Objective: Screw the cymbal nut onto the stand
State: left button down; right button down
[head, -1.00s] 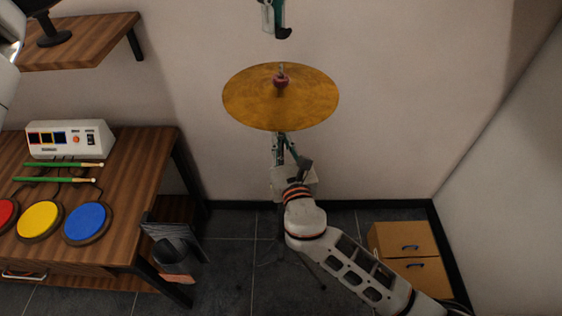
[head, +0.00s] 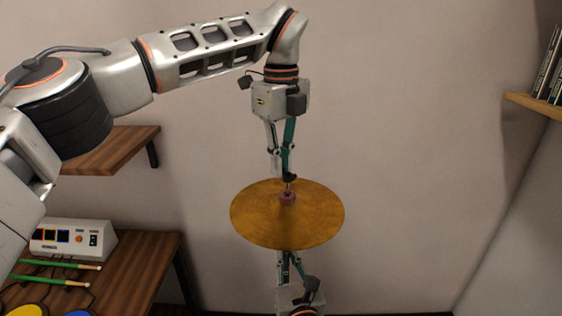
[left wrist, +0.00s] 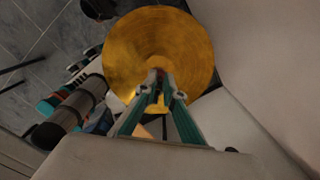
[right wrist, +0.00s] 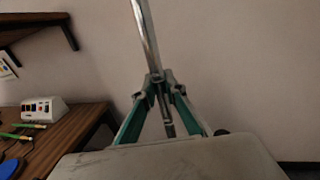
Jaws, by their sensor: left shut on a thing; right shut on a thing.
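The golden cymbal (head: 258,223) lies level on its stand, with a reddish piece (head: 288,198) at its centre. My left gripper (head: 288,178) points straight down over that centre, its fingertips just above the reddish piece. It is shut on the cymbal nut, which is mostly hidden between the fingertips. In the left wrist view its fingertips (left wrist: 161,84) cover the middle of the cymbal (left wrist: 130,50). My right gripper (right wrist: 158,80) is below the cymbal, pointing up, shut on the shiny metal rod of the stand (right wrist: 146,38).
A wooden table (head: 140,265) at the left holds a white control box (head: 75,240), green drumsticks (head: 55,274) and coloured pads. A wooden shelf (head: 115,152) is behind my left arm. Another shelf (head: 540,106) with books is at the right. Bare wall surrounds the cymbal.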

pick_arm(q)
jog(key=shift+f, duration=0.9)
jog(key=shift+f, duration=0.55)
dwell(0.4)
